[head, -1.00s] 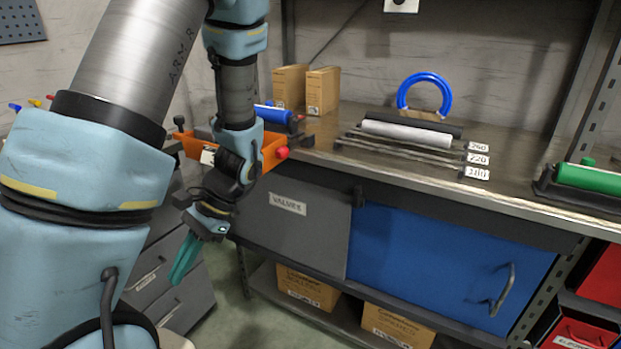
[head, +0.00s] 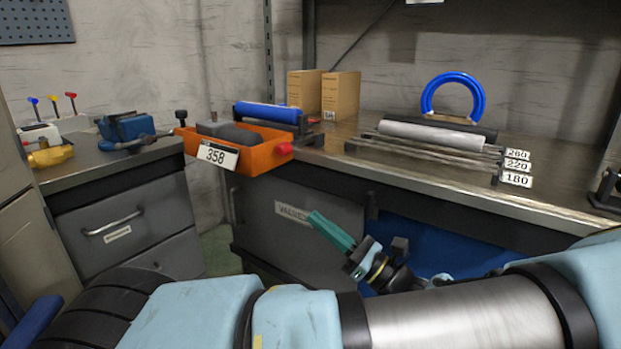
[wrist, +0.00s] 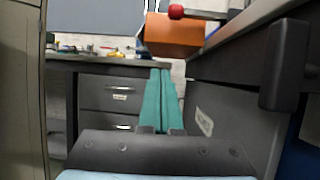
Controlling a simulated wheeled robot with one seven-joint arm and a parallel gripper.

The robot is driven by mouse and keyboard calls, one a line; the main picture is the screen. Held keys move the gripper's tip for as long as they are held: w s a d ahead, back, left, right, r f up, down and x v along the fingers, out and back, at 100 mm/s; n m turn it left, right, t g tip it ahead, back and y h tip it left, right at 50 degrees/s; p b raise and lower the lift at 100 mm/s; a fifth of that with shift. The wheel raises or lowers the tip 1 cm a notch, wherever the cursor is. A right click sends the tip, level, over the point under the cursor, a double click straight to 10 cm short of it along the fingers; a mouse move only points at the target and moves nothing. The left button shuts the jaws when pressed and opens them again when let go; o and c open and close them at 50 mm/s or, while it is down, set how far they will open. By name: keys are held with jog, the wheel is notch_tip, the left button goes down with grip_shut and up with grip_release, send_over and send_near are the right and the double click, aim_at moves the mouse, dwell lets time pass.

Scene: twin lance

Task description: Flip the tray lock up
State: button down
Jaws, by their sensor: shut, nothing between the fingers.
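The orange tray (head: 262,155) rests across the inner corner of the two counters, with dark grey blocks inside and a white "358" label on its side. A red knob (head: 283,149) is at its right end and a black knob (head: 181,114) stands at its left. I cannot tell which part is the lock. In the wrist view the tray (wrist: 174,36) and red knob (wrist: 176,11) show ahead, above the fingers. My gripper (head: 314,217) has teal fingers, closed together and empty. It is below the counter edge, in front of the grey cabinet, apart from the tray.
A blue roller (head: 267,112) lies behind the tray. A blue vise (head: 127,128) and valves (head: 48,153) are on the left counter. The counter edge overhangs near my gripper.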

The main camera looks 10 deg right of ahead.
aim_at(298, 142)
jog(key=d+t, duration=0.1)
jog(key=d+m, duration=0.1)
jog(key=shift+s+d+r+t+h, duration=0.15)
jog(key=shift+s+d+t+h, duration=0.15)
jog(key=shift+s+d+t, duration=0.1)
jog(key=s+r+p+x, duration=0.1)
jog(key=r+x, duration=0.1)
jog(key=x, duration=1.1)
jog(key=shift+d+r, duration=0.15)
jog(key=shift+d, duration=0.25)
jog(key=shift+r, duration=0.1)
